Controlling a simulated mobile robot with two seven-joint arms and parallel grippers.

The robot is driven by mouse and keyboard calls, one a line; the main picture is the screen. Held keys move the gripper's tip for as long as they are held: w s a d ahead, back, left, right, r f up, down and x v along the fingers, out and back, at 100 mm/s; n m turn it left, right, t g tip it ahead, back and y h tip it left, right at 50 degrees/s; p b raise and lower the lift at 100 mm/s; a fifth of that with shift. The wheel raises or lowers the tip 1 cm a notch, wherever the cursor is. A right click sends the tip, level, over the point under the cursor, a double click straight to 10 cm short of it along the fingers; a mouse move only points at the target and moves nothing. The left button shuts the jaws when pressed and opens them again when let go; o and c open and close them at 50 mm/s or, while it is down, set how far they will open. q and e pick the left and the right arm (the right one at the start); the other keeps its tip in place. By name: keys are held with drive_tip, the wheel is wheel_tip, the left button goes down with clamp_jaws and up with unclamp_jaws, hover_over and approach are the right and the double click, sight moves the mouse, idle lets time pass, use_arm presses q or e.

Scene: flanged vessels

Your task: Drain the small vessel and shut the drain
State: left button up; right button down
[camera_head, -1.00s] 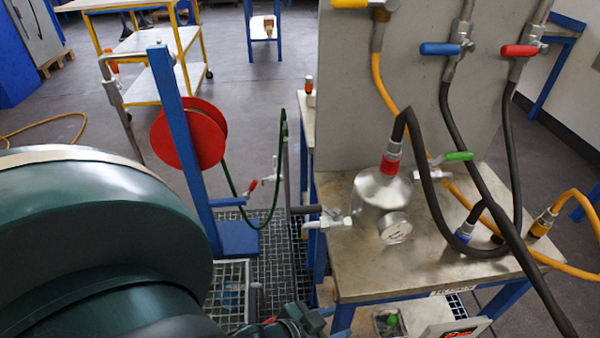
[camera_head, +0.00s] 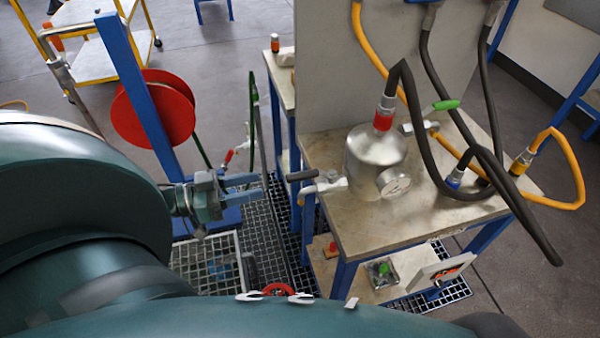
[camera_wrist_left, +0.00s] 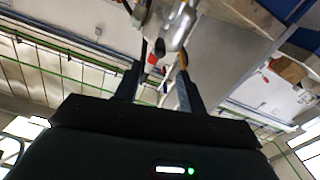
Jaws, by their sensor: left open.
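My right gripper is not in view.
A green-handled valve (camera_head: 440,106) and a black hose (camera_head: 410,105) join the vessel. The bench top (camera_head: 330,225) has bare room in front. A red reel (camera_head: 153,108) on a blue post stands at the left. Floor grating (camera_head: 270,240) lies below the outlet.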

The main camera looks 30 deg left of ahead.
sight(303, 172)
use_arm(q)
drive_tip(key=b+x, duration=0.1)
drive_tip(key=x, duration=1.1)
clamp_jaws()
idle(0.4)
